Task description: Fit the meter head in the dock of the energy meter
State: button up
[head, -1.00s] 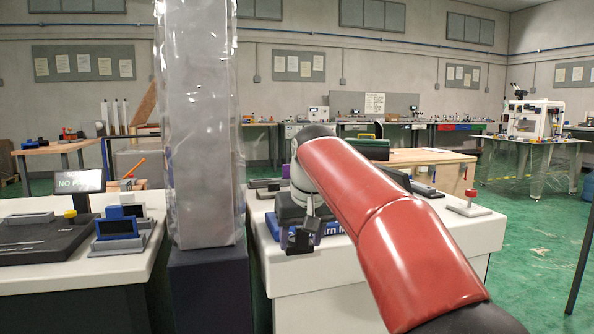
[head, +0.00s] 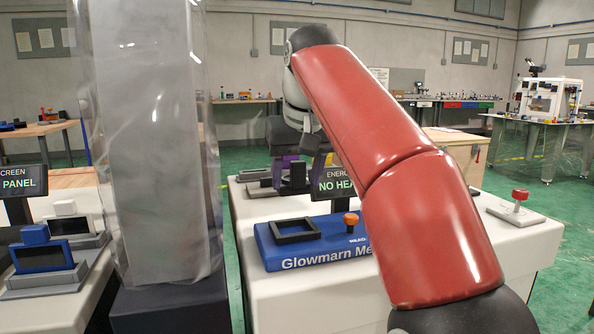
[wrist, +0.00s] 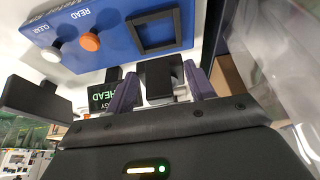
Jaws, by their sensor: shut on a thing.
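The blue energy meter (head: 330,250) stands on the white bench. Its dock, a black square frame (head: 296,231), is empty with blue showing inside. The dock also shows in the wrist view (wrist: 158,31). An orange knob (head: 351,220) is beside it. The meter's display (head: 336,187) reads "NO HEA…", partly hidden by my arm. My gripper (head: 304,164) is beyond the meter in the head view. Its purple fingers are shut on a dark block (wrist: 161,80), apparently the meter head, apart from the dock in the picture. Its underside is hidden.
A grey holder (head: 264,188) stands behind the meter. A plastic-wrapped column (head: 150,150) rises left of the bench. A red button on a plate (head: 515,208) is at right. A white button (wrist: 49,53) is beside the orange knob.

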jog(key=shift+s, duration=0.15)
jog(key=shift+s+d+f, duration=0.1)
jog(key=shift+f, duration=0.2)
jog(key=shift+f+b, duration=2.35)
jog(key=shift+f, duration=0.3)
jog(key=shift+r+p, duration=0.1)
jog(key=shift+p, duration=0.6)
jog(key=shift+f+b, duration=0.95)
jog(key=shift+f, duration=0.35)
jog(key=o, duration=1.1)
jog(key=shift+r, duration=0.1)
